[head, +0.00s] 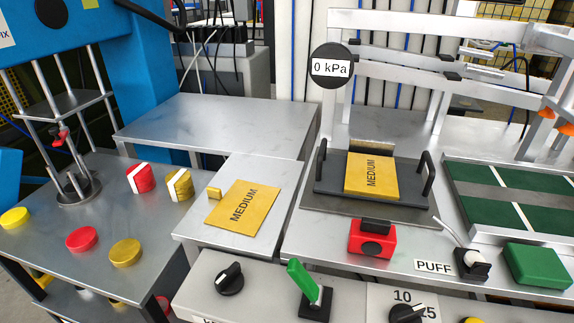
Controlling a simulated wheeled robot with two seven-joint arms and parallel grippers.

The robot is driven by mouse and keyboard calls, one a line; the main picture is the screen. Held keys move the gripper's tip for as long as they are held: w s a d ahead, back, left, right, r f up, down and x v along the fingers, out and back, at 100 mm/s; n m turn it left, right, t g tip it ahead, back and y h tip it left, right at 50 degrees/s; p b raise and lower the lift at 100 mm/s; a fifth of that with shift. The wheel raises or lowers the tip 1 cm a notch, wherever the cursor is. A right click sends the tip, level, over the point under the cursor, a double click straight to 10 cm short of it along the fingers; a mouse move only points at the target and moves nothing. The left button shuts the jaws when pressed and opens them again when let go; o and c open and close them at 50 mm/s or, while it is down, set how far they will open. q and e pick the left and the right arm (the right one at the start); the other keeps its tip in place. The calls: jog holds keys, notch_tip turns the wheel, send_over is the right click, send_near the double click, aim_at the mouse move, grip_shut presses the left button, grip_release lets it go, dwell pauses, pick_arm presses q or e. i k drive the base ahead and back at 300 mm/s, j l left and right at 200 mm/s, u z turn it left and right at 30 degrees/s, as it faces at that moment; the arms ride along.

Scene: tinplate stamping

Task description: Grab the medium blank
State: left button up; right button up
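A flat yellow sheet marked MEDIUM (262,218) lies on a small grey metal table in the middle. A second yellow piece marked MEDIUM (356,178) lies on a dark tray with two black handles (325,193), to the right of the first. Neither of my grippers shows in the head view.
A round gauge reading 0 kPa (331,80) stands behind the tray. A red button box (358,238), a PUFF switch (472,265) and a green lever (300,276) are in front. Red and yellow discs lie on the left table (45,243). The back table (215,122) is clear.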

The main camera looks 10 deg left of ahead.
aim_at(245, 207)
jog(key=j+u, duration=0.4)
jog(key=j, duration=2.1)
